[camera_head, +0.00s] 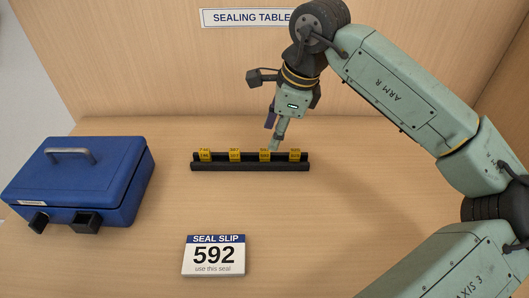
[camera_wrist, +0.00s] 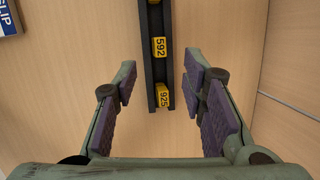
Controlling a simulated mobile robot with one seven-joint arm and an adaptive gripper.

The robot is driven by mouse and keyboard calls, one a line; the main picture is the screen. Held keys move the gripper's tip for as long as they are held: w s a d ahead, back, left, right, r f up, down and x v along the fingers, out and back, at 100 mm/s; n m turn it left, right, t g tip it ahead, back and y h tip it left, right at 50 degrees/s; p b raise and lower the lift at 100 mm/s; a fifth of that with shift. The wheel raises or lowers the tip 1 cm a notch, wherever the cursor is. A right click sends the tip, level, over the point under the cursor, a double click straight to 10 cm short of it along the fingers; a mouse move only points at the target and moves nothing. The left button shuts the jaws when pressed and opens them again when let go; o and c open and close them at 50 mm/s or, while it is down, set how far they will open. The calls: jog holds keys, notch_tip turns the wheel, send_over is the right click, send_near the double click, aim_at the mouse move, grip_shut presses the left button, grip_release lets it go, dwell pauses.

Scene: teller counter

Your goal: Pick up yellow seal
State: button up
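Several yellow seals stand in a black rack (camera_head: 250,167). The wrist view shows a seal numbered 592 (camera_wrist: 159,47) and, at the rack's near end, one numbered 925 (camera_wrist: 163,95). By the rack order, the 592 seal seems to be the third from the left in the head view (camera_head: 265,155). A white seal slip (camera_head: 213,256) reads 592. My gripper (camera_head: 273,134) is above and behind the rack, near the third seal. In the wrist view, my gripper (camera_wrist: 160,82) is open and empty, its purple-padded fingers on either side of the rack.
A blue cash box (camera_head: 80,182) with a grey handle and black latches stands at the left. A wooden back panel (camera_head: 160,60) with a "SEALING TABLE" sign (camera_head: 245,18) rises behind. The wooden tabletop (camera_head: 345,230) is clear right of the slip.

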aim_at(265, 150)
jog(key=x, duration=0.2)
jog(key=p+x, duration=0.1)
jog(key=x, duration=0.3)
jog(key=shift+a+f+p, duration=0.15)
jog(key=shift+a+p, duration=0.2)
jog(key=shift+p, duration=0.05)
jog(key=shift+c, duration=0.2)
grip_shut()
